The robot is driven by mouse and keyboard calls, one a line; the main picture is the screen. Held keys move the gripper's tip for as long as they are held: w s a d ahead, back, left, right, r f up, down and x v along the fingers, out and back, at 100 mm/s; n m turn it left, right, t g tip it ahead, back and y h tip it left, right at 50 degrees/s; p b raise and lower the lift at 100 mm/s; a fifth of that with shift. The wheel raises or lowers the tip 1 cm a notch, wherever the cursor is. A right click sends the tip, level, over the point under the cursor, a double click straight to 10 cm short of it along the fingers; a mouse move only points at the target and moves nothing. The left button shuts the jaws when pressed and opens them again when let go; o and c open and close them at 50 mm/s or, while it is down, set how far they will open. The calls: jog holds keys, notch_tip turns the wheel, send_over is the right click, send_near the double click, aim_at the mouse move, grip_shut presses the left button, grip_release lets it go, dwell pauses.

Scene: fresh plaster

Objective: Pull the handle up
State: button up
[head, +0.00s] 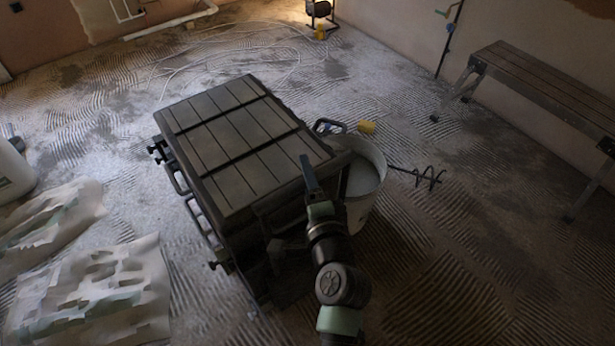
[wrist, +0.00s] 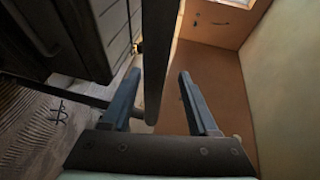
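A dark box-shaped unit (head: 228,145) with a slatted top stands on the floor in the middle of the head view. Rail-like handles (head: 178,181) show along its left side. My gripper (head: 308,172) is at its near right corner, with the fingers pointing up and away. In the wrist view my gripper (wrist: 158,78) is open, one finger on each side of a long dark bar (wrist: 160,60), with a gap showing on both sides. The bar appears to be a handle; the head view does not show it clearly. A dark panel (wrist: 60,30) fills the upper left of the wrist view.
A white bucket (head: 366,180) stands close to my gripper's right, with a spiral mixing rod (head: 430,180) beyond. A slatted bench (head: 545,85) stands along the right wall. Crumpled sheets or bags (head: 95,295) lie at the left. The floor at the lower right is clear.

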jog(key=shift+f, duration=0.1)
jog(key=shift+s+d, duration=0.1)
jog(key=shift+s, duration=0.2)
jog(key=v, duration=1.2)
jog(key=shift+s, duration=0.1)
